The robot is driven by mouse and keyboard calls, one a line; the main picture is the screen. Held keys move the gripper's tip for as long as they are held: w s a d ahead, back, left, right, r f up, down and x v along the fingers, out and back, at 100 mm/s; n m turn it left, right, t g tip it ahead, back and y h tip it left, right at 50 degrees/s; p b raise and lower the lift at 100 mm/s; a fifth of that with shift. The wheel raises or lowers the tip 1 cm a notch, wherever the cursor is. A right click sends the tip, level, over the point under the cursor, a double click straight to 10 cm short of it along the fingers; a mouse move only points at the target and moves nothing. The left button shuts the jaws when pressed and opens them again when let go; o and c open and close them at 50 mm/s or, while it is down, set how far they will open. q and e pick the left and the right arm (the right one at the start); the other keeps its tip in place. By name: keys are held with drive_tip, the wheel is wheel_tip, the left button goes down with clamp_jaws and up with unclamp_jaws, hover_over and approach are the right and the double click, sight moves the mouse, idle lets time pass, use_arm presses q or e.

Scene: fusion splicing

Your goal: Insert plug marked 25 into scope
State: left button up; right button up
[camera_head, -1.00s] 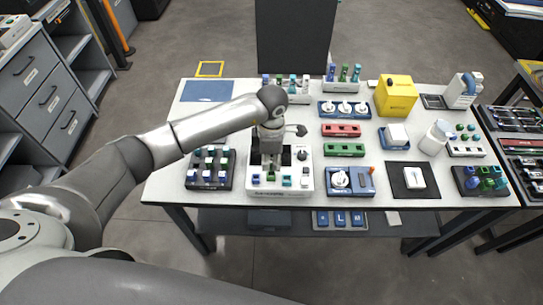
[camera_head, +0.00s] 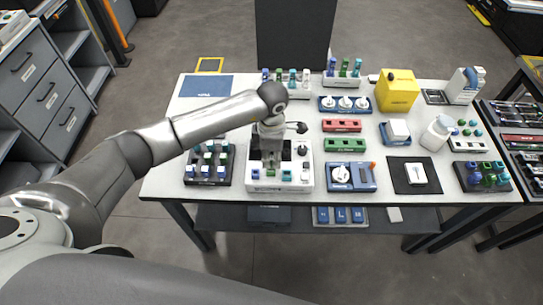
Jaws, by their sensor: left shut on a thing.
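The scope appears to be the white device (camera_head: 280,187) at the front middle of the table, with a dark area at its back and a row of small plugs along its front. My left gripper (camera_head: 269,160) points down over it and is shut on what looks like a small green plug (camera_head: 270,173), at the scope's front row. I cannot tell how far the plug sits in a port. The number 25 is too small to read on any plug. The gripper hides part of the scope. My right gripper is not in view.
A dark rack of plugs (camera_head: 209,170) stands left of the scope. A blue device with a white dial (camera_head: 351,177) stands to its right. Upright plugs in a white holder (camera_head: 286,87) are behind. A yellow box (camera_head: 397,91) stands at the back right.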

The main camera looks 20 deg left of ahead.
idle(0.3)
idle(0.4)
use_arm(q)
drive_tip(key=shift+f+b, duration=0.3)
drive_tip(key=shift+b, duration=0.35)
drive_tip(key=shift+f+b, duration=0.85)
drive_tip(key=shift+b, duration=0.1)
idle(0.8)
drive_tip(key=shift+f+b, duration=0.15)
drive_tip(key=shift+b, duration=0.2)
drive_tip(key=o, duration=0.9)
drive_tip(key=shift+o, duration=0.2)
